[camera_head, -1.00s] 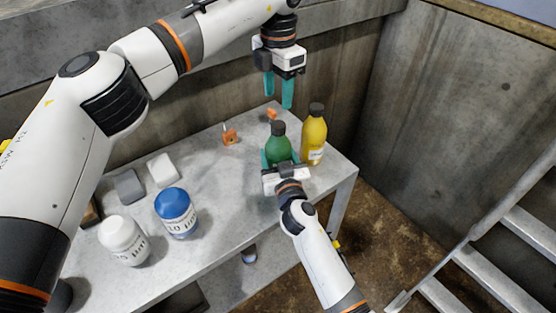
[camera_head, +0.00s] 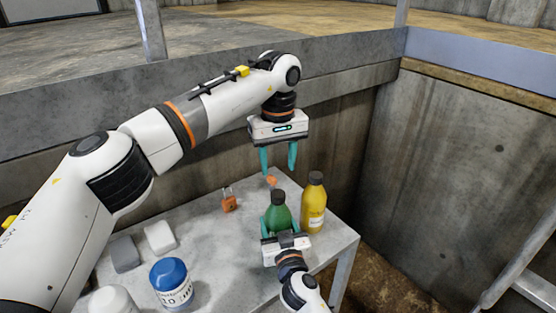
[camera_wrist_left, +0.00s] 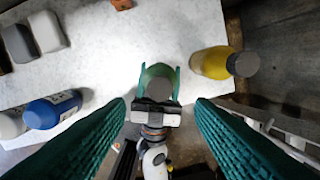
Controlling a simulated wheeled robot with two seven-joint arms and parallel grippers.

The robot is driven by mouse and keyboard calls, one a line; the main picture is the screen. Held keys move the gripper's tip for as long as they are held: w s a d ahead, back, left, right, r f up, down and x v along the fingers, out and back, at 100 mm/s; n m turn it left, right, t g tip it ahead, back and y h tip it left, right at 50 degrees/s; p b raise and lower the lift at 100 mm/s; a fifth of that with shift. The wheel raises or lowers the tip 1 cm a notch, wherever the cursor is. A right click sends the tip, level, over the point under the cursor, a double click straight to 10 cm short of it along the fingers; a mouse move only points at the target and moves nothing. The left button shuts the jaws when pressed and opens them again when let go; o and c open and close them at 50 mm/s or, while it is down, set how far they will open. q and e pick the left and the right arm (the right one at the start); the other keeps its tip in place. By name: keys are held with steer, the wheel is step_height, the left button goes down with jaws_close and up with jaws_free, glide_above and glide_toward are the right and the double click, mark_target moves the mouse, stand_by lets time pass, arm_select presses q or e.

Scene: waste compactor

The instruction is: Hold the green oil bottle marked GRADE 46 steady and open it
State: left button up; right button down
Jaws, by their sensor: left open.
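The green oil bottle (camera_head: 278,214) stands upright on the grey table with its dark cap (camera_head: 278,197) on; its marking is not readable. My right gripper (camera_head: 279,228) comes from the front, its teal fingers on both sides of the bottle's body, seemingly closed on it. My left gripper (camera_head: 278,171) points down above the bottle, open and empty, apart from the cap. In the left wrist view the cap (camera_wrist_left: 159,89) shows between my left gripper's wide-spread fingers (camera_wrist_left: 161,104), and the right gripper's fingers flank the green body (camera_wrist_left: 160,71).
A yellow bottle (camera_head: 313,205) stands close right of the green one. An orange padlock-like item (camera_head: 229,203), a blue-lidded jar (camera_head: 170,284), a white jar (camera_head: 110,300) and two small blocks (camera_head: 160,237) are on the table (camera_head: 215,245). A concrete wall rises behind.

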mark_target(278, 193)
arm_select(q)
steer(key=m, duration=0.4)
steer(key=shift+m, duration=0.4)
steer(key=shift+f+m, duration=0.2)
steer(key=shift+m, duration=0.3)
step_height(278, 193, down, 8)
steer(key=shift+r, duration=0.15)
